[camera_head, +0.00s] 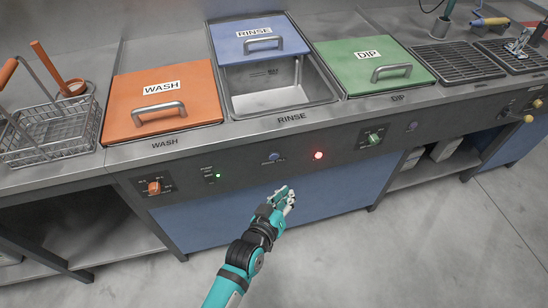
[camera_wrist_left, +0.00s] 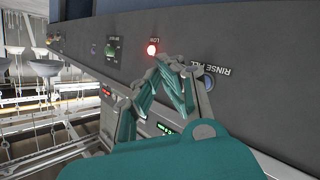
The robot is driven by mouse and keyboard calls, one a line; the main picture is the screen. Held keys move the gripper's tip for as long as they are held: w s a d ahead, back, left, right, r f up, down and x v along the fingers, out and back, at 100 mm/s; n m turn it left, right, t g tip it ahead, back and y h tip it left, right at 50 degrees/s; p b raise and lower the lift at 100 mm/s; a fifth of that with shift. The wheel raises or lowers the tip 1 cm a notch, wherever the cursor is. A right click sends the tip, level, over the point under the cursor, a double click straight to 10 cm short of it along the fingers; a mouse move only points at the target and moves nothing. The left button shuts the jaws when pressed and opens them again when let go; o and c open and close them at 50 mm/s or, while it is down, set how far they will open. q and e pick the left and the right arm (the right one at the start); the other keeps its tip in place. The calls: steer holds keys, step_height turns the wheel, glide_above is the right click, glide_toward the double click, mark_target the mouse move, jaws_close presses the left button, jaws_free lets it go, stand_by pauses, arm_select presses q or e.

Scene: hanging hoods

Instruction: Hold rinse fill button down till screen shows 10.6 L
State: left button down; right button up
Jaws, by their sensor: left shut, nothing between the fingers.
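The rinse fill button (camera_head: 274,156) is a small round blue button on the dark front panel below the rinse basin. In the left wrist view the button (camera_wrist_left: 209,82) shows beside its label, which reads upside down. My left gripper (camera_head: 286,196) is shut and empty, in front of the panel and below the button in the head view. In the wrist view its fingers (camera_wrist_left: 178,72) appear beside the button, with no contact visible. Small green lit characters (camera_wrist_left: 166,128) show low in the wrist view, too small to read. My right gripper is not in view.
A red light (camera_head: 318,155) glows right of the button. A green knob (camera_head: 374,138) and an orange knob (camera_head: 154,187) stick out of the panel. The blue rinse lid (camera_head: 259,36) sits back from its partly open basin. Clear floor lies in front.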

mark_target(274, 157)
arm_select(q)
steer(key=w+a+b, duration=0.2)
steer(key=w+b, duration=0.1)
steer(key=w, duration=0.5)
steer(key=shift+w+a, duration=0.15)
steer(key=shift+a, duration=0.2)
steer(key=shift+w, duration=0.15)
stand_by(1.1)
steer(key=shift+w+a, duration=0.15)
steer(key=shift+w, duration=0.1)
steer(key=shift+w+a, duration=0.1)
steer(key=shift+w, duration=0.25)
stand_by(5.0)
